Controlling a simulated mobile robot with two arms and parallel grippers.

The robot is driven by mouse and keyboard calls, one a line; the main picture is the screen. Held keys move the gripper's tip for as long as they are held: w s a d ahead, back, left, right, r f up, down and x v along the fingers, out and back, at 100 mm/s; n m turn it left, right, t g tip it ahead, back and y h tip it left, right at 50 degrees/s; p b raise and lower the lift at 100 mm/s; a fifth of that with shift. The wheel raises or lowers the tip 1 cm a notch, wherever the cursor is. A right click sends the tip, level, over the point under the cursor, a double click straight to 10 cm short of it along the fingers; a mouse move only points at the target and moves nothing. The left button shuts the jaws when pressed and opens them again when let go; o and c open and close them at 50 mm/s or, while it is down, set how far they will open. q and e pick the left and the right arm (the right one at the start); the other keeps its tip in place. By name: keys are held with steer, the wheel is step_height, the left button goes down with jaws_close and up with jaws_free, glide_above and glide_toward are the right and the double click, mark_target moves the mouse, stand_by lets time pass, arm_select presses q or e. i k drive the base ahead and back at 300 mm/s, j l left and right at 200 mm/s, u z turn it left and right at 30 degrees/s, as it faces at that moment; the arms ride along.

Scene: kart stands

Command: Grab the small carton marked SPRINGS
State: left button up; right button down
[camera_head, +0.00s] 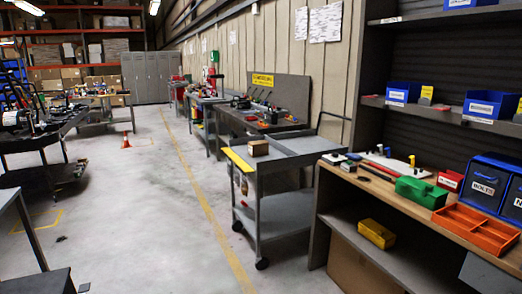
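A small brown carton (258,148) sits on the top shelf of a grey cart, near the cart's yellow strip. No marking on it can be read from here. A small red box (450,181) with a white label stands on the wooden bench at the right; its lettering is too small to read. I cannot tell by its label which carton is marked SPRINGS. Neither of my grippers is in view.
The grey cart (280,214) stands left of the wooden workbench (392,203). The bench holds a green box (421,192), an orange tray (475,229) and blue bins (484,184). Open concrete floor (150,215) lies left of the cart. A traffic cone (126,141) stands farther back.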

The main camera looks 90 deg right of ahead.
mark_target(256, 148)
steer(key=z, duration=2.8)
steer(key=i+j, duration=0.2)
steer(key=i, duration=0.4)
steer(key=i+j, duration=0.2)
steer(key=i, duration=0.45)
steer(key=i+j, duration=0.2)
steer(key=i, duration=0.4)
steer(key=u, duration=0.05)
